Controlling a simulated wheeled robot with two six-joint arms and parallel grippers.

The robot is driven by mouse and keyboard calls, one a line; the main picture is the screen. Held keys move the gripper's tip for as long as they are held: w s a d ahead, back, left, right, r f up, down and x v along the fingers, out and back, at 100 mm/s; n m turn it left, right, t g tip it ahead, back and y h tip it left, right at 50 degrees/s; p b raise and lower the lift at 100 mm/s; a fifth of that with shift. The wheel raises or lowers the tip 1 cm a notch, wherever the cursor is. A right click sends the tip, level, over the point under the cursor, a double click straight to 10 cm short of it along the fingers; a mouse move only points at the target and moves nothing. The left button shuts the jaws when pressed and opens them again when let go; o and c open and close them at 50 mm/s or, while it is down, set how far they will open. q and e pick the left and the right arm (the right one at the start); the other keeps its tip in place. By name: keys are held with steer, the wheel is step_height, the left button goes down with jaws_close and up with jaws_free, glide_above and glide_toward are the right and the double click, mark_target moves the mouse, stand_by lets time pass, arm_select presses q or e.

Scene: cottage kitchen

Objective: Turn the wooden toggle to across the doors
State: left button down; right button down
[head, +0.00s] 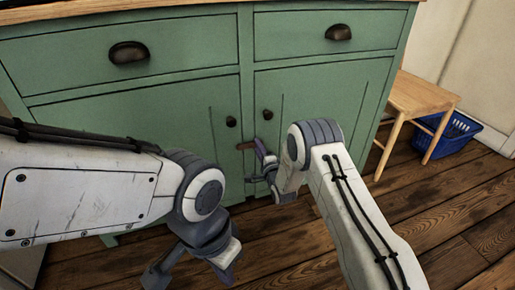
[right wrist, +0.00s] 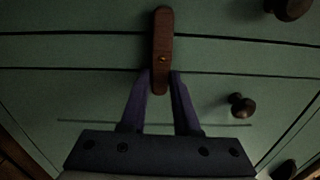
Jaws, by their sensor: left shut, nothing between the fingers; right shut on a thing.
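The wooden toggle (head: 243,146) is a short reddish-brown bar on the upright strip between the two green lower doors. In the head view it lies about level, reaching across the strip toward both doors. In the right wrist view the toggle (right wrist: 162,35) crosses both seams of the strip, with a brass screw at its middle. My right gripper (head: 262,160) is shut on one end of it, a purple finger on each side; its fingers show in the right wrist view (right wrist: 162,80). My left gripper (head: 226,268) is shut and empty, low in front of the left door (head: 150,125).
Dark round knobs sit on the left door (head: 231,122) and the right door (head: 267,114), close to the toggle. Two drawers with cup pulls are above. A wooden stool (head: 425,95) and a blue basket (head: 462,133) stand at right. Plank floor is clear in front.

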steer(key=c, duration=0.6)
jaws_free()
steer(key=shift+c, duration=0.2)
steer(key=p+v, duration=0.4)
steer(key=v, duration=0.6)
steer(key=shift+s+p, duration=0.3)
steer(key=shift+p, duration=0.05)
